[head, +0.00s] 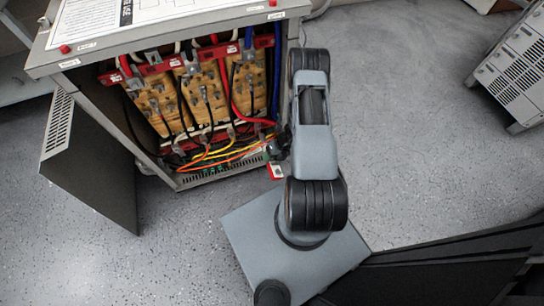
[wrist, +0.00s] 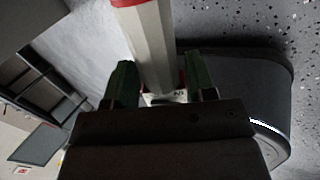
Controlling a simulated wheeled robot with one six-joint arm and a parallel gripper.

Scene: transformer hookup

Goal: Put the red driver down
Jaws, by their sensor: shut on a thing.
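The red driver shows in the wrist view as a pale grey-white body with a red end (wrist: 150,35), running up out of the picture. My gripper (wrist: 161,75) is shut on it, with one green finger on each side. In the head view my gripper (head: 278,150) is small and partly hidden by my arm, by the lower right front corner of the open cabinet. A small red and white part of the driver (head: 276,171) shows just below it, over the floor. The driver's far end is out of sight.
The open transformer cabinet (head: 62,72) has wooden coil blocks, red bars and several coloured cables inside. Its dark door (head: 90,165) stands open at the left. A grey vented unit (head: 515,65) is at the upper right. Bare speckled floor (head: 420,150) lies right of my arm.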

